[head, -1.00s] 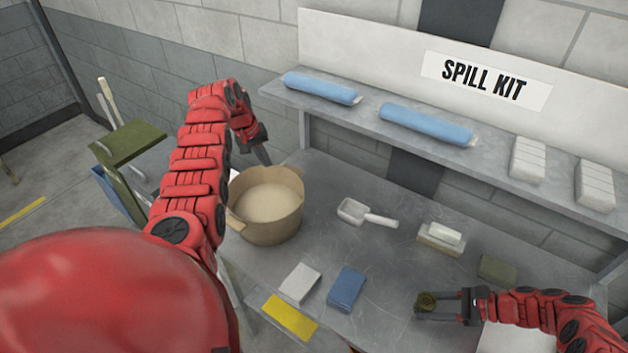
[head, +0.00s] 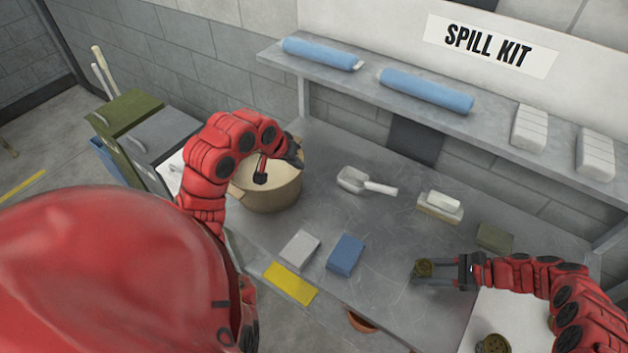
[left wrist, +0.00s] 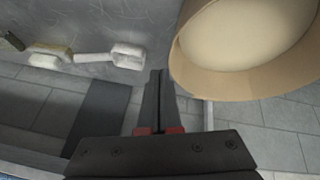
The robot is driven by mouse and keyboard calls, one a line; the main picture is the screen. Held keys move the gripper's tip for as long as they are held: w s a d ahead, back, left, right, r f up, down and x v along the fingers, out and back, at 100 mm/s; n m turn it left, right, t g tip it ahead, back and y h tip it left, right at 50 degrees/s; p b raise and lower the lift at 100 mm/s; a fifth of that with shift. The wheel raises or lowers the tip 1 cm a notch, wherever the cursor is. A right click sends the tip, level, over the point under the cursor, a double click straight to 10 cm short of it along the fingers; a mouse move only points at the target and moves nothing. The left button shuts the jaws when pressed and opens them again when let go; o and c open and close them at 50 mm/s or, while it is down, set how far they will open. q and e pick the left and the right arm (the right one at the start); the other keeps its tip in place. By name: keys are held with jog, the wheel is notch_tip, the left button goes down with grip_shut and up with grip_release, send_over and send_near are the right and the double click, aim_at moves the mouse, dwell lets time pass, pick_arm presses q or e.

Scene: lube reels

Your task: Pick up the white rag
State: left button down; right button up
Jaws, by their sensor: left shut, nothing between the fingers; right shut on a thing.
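The white rag (head: 300,249) lies folded flat near the front edge of the grey metal table, just left of a folded blue rag (head: 345,255). My left gripper (head: 293,153) is above the far side of the tan bucket, well behind the white rag. In the left wrist view its fingers (left wrist: 159,78) are together and empty. The white rag is not seen in that view. My right gripper (head: 424,272) is shut on a small round brass-coloured piece (head: 425,267) at the table's right front.
The tan bucket (head: 268,196) of pale powder stands at the table's left, also seen in the left wrist view (left wrist: 185,68). A white scoop (head: 366,183), a white-topped block (head: 440,208) and an olive folded cloth (head: 494,237) lie further right. A yellow patch (head: 290,283) marks the front edge.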

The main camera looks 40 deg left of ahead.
aim_at(305, 239)
pick_arm(q)
jog(key=s+d+f+m+g, duration=0.2)
jog(key=s+d+f+m, duration=0.3)
jog(key=d, duration=0.4)
jog(key=shift+n+y, duration=0.3)
jog(key=shift+n, duration=0.3)
jog(key=x, duration=0.3)
jog(key=s+x, duration=0.1)
jog(key=x, duration=0.5)
jog(key=shift+s+d+f, duration=0.15)
jog(key=shift+d+f, duration=0.1)
jog(key=shift+f, duration=0.1)
jog(key=shift+a+f, duration=0.15)
jog(key=shift+f, duration=0.2)
jog(key=s, duration=0.3)
jog(key=shift+a+r, duration=0.1)
jog(key=shift+r, duration=0.05)
jog(key=shift+s, duration=0.35)
jog(key=shift+s+a, duration=0.1)
jog(key=shift+s, duration=1.45)
